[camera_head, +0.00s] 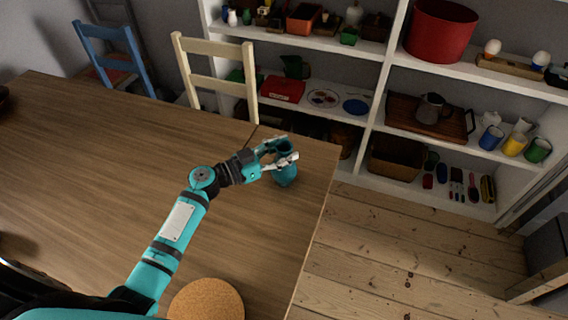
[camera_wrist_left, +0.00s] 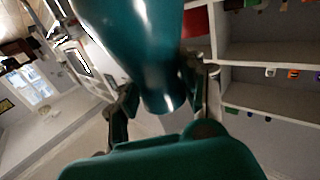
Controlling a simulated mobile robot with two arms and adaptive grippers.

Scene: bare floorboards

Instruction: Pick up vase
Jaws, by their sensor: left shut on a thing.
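The vase (camera_head: 286,176) is dark teal and glossy. In the head view it is at the far right corner of the wooden table (camera_head: 240,215), between the fingers of my left gripper (camera_head: 284,157). The gripper is shut on it, and the fingers hide part of its upper body. In the left wrist view the vase (camera_wrist_left: 145,50) fills the upper middle, with a finger of the left gripper (camera_wrist_left: 160,105) on each side. I cannot tell from the head view whether its base touches the table. My right gripper is not in view.
A round cork mat (camera_head: 206,300) lies near the table's front edge. A cream chair (camera_head: 217,75) and a blue chair (camera_head: 115,58) stand behind the table. A white shelf (camera_head: 375,110) with pots, cups and trays lines the back wall. Bare floorboards (camera_head: 385,255) lie right of the table.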

